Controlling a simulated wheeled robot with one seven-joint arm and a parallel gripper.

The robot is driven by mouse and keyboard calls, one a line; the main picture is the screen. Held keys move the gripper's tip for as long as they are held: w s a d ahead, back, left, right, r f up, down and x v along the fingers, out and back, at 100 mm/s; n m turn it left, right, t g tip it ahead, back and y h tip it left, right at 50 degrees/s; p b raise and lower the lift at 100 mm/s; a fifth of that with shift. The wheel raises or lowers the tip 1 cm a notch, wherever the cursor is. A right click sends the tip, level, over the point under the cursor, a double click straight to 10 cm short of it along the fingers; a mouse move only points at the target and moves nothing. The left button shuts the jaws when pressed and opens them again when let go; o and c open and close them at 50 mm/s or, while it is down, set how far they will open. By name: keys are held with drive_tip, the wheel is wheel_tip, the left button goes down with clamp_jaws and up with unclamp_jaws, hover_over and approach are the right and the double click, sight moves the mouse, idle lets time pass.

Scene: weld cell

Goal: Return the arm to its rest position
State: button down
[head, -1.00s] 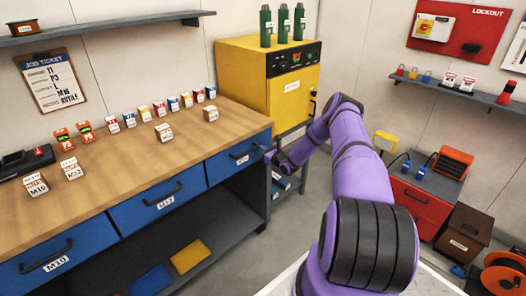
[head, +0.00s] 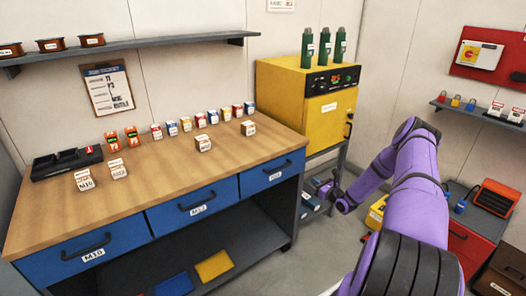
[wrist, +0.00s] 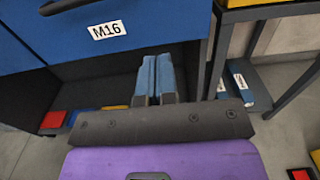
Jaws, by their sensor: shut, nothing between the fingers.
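My gripper (wrist: 157,82) shows in the wrist view with its two blue-grey fingers together and nothing between them. In the head view my purple arm reaches forward on the right, and my gripper (head: 335,192) is at its far end, low in front of the yellow oven's stand. In the wrist view the fingers point toward the space below the blue drawer labelled M16 (wrist: 150,28), apart from it as far as I can tell.
A wooden workbench (head: 150,190) with blue drawers stands at the left, holding several small boxes. A yellow oven (head: 300,100) on a dark stand (head: 312,214) is beyond it. A red cabinet (head: 465,245) stands at the right. Grey floor shows between them.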

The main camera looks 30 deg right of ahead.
drive_tip(key=w+a+r+n+g+y, duration=0.2)
drive_tip(key=a+r+n+g+y, duration=0.15)
drive_tip(key=a+r+n, duration=0.5)
drive_tip(key=w+a+r+n+g+y, duration=0.25)
drive_tip(key=a+r+y, duration=0.3)
drive_tip(key=r, duration=0.65)
drive_tip(key=s+a+r+n+g, duration=0.3)
drive_tip(key=a+r+n+g, duration=0.15)
drive_tip(key=a+r, duration=0.3)
drive_tip(key=s+a+r+n+g, duration=0.3)
drive_tip(key=s+a+r+n, duration=0.1)
drive_tip(key=a+r+n, duration=0.3)
drive_tip(key=s+a+r+n+g+h, duration=0.3)
drive_tip(key=s+a+r+n+h, duration=0.25)
drive_tip(key=s+a+r, duration=0.65)
drive_tip(key=s+r+n+t+h, duration=0.2)
drive_tip(key=s+r+n, duration=0.1)
drive_tip(key=s, duration=0.8)
drive_tip(key=s+d+r+n+t+h, duration=0.1)
drive_tip(key=s+r+n+h, duration=0.2)
drive_tip(key=s, duration=0.9)
drive_tip(key=shift+d+r+n+t, duration=0.3)
drive_tip(key=shift+n+t, duration=0.05)
drive_tip(key=shift+n, duration=0.15)
